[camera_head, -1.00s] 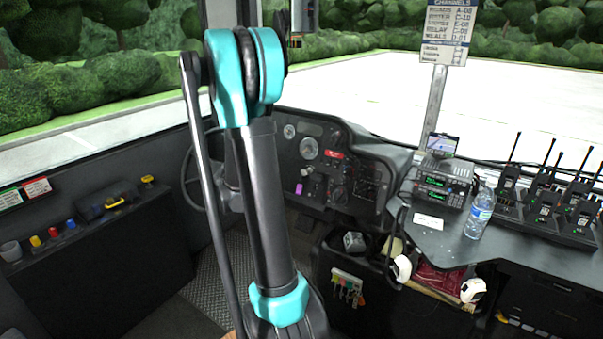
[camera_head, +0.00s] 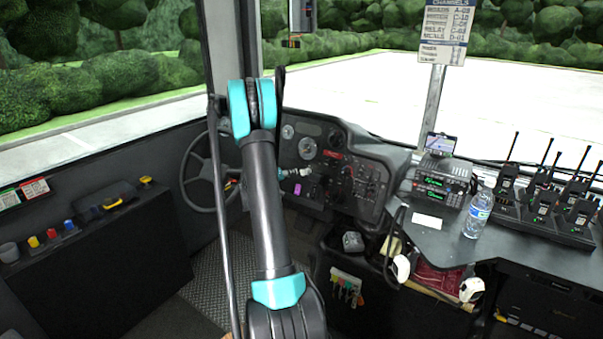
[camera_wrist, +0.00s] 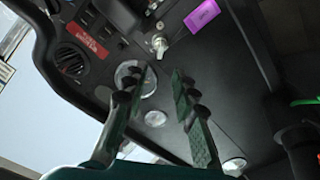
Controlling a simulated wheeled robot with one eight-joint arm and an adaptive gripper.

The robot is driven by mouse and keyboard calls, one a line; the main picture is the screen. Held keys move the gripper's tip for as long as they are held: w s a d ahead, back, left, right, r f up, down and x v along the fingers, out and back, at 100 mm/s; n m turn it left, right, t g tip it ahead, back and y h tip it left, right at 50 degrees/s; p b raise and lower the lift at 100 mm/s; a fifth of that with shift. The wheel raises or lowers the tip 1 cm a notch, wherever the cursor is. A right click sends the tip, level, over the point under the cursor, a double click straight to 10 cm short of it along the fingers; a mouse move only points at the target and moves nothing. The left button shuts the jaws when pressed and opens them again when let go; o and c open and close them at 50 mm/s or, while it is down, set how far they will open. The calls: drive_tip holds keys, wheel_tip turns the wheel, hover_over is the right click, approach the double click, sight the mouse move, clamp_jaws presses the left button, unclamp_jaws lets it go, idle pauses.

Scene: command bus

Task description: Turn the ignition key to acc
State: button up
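The ignition key (camera_wrist: 160,45) seems to be the small silver piece standing out of the dark dashboard in the wrist view. I cannot read its position markings. A purple tag (camera_wrist: 202,15) is beside it; the tag also shows in the head view (camera_head: 297,189). My gripper (camera_wrist: 160,74) is open, its two dark fingers pointing at the dash. The key lies just beyond the fingertips, roughly in line with the gap between them. I see nothing held, and the fingers look apart from the key. In the head view my arm hides most of the gripper.
The steering wheel (camera_head: 205,172) is left of my arm. A round gauge (camera_wrist: 132,78) and a red label (camera_wrist: 88,42) are on the dash. A radio (camera_head: 440,184), a water bottle (camera_head: 478,214) and several handheld radios (camera_head: 548,205) occupy the right counter.

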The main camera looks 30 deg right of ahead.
sight(302, 171)
drive_tip(key=x, duration=1)
drive_tip(key=shift+w+d+f, duration=0.1)
drive_tip(key=shift+w+d, duration=0.1)
drive_tip(key=shift+d, duration=0.15)
clamp_jaws()
